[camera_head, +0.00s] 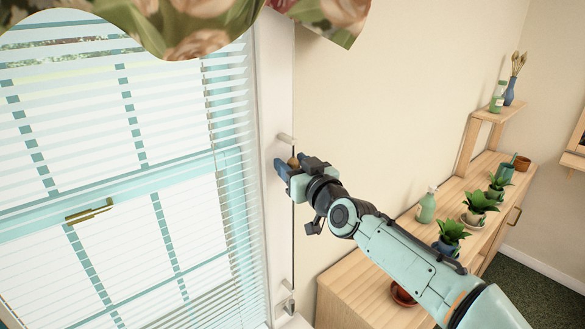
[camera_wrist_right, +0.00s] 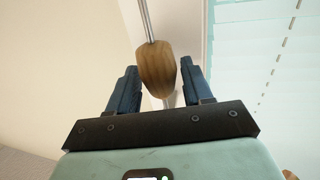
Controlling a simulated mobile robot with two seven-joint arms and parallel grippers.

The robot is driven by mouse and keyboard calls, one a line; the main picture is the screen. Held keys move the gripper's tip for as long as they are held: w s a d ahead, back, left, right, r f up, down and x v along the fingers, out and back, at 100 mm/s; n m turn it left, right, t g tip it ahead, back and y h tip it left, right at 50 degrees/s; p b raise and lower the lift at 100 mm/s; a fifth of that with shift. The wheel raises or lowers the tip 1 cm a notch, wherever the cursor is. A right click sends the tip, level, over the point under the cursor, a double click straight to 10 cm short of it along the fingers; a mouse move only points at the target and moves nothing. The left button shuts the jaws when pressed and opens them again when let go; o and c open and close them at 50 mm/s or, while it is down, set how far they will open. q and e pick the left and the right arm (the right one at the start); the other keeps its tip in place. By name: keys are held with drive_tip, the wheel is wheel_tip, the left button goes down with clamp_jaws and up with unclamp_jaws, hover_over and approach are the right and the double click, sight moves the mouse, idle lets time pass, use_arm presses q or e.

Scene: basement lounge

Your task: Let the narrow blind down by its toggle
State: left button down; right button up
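The blind (camera_head: 130,120) has pale slats spread across the window at the left of the head view; its lower end is not clearly visible. A brown wooden toggle (camera_head: 293,162) hangs on a thin cord (camera_head: 293,240) beside the window frame. My right gripper (camera_head: 284,166) is at the toggle, partly hiding it. In the right wrist view the toggle (camera_wrist_right: 157,68) is upright between and slightly beyond the tips of the open fingers (camera_wrist_right: 161,78). A gap shows beside the right finger; contact on the left is hard to tell. My left gripper is not in view.
A floral valance (camera_head: 200,25) hangs over the window top. A peg (camera_head: 286,138) and a small fitting (camera_head: 286,302) sit on the frame above and below my gripper. A wooden cabinet (camera_head: 350,300) with potted plants (camera_head: 480,203) and a green bottle (camera_head: 427,207) stands right, behind my right arm.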

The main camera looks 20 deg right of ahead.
drive_tip(key=shift+f, duration=0.1)
drive_tip(key=shift+s+f, duration=0.1)
drive_tip(key=shift+s, duration=0.2)
use_arm(q)
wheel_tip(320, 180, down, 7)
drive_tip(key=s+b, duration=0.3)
drive_tip(key=b, duration=0.3)
use_arm(e)
drive_tip(key=s, duration=0.4)
drive_tip(key=s+d, duration=0.1)
drive_tip(key=s, duration=0.3)
drive_tip(key=s+d, duration=0.1)
drive_tip(key=s, duration=0.3)
drive_tip(key=shift+s, duration=0.4)
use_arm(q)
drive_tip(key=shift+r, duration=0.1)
